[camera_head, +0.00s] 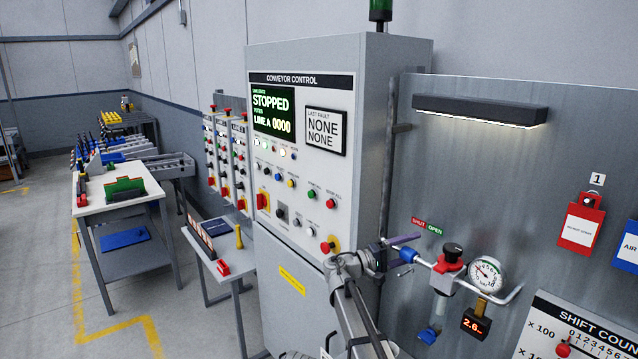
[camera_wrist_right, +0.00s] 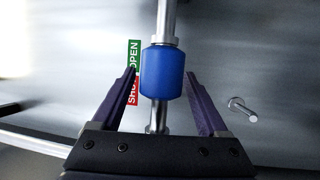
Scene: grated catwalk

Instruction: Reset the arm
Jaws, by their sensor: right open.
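My right arm comes up from the bottom of the head view to the panel beside the conveyor control cabinet (camera_head: 300,120). My right gripper (camera_head: 402,246) is open beside a blue sleeve (camera_head: 408,255) on a metal pipe or lever. In the right wrist view my gripper (camera_wrist_right: 160,76) has its two purple fingers on either side of the blue sleeve (camera_wrist_right: 162,73), with gaps on both sides. A red and green SHUT/OPEN label (camera_wrist_right: 134,72) shows behind the left finger. My left gripper is not in view.
A pressure gauge (camera_head: 487,274) and a red valve body with a black knob (camera_head: 452,256) sit right of the gripper. A small side table (camera_head: 215,262) stands left of the cabinet.

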